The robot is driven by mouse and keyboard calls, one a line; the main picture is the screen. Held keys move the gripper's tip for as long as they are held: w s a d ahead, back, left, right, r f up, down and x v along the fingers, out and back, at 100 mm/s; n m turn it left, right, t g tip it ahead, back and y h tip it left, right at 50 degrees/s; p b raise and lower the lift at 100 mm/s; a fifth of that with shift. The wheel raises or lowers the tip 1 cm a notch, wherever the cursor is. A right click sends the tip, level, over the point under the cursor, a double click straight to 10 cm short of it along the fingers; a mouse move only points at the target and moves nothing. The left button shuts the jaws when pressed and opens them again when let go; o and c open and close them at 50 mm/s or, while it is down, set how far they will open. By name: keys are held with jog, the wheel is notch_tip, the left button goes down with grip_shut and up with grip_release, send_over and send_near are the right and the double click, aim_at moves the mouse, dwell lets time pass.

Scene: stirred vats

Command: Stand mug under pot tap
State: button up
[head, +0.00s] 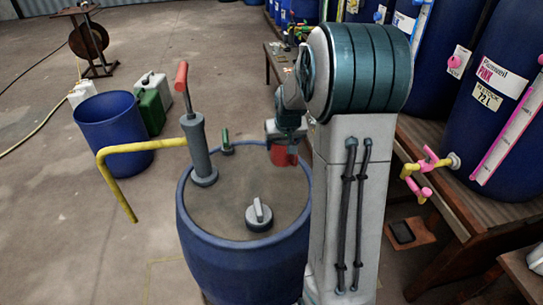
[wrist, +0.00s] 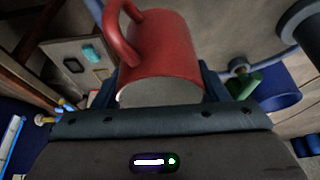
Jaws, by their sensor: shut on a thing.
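My gripper (head: 286,133) is shut on a red mug (head: 284,156), above the far right part of a blue drum's grey top. In the wrist view the mug (wrist: 168,48) sits between the fingers, its handle toward the upper left. My arm hides part of the mug in the head view. A yellow tap with pink handles (head: 425,165) sticks out of the blue vat (head: 490,100) at the right. Below it is a dark square pad (head: 402,232). I cannot make out which thing is the pot.
The blue drum (head: 240,262) carries a grey hand pump (head: 199,150) with a yellow spout and a grey cap (head: 259,214). A wooden bench (head: 455,195) runs along the right. A blue bucket (head: 110,125) and a green can (head: 151,112) stand left. Floor at far left is mostly clear.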

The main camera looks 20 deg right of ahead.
jog(key=w+a+f, duration=0.2)
jog(key=shift+w+a, duration=0.1)
jog(key=shift+a, duration=0.25)
jog(key=shift+f+p, duration=0.3)
jog(key=shift+f, duration=1.8)
jog(key=shift+f, duration=0.25)
jog(key=o, duration=1.1)
jog(key=shift+r, duration=0.1)
jog(key=shift+c, duration=0.2)
jog(key=shift+r, duration=0.1)
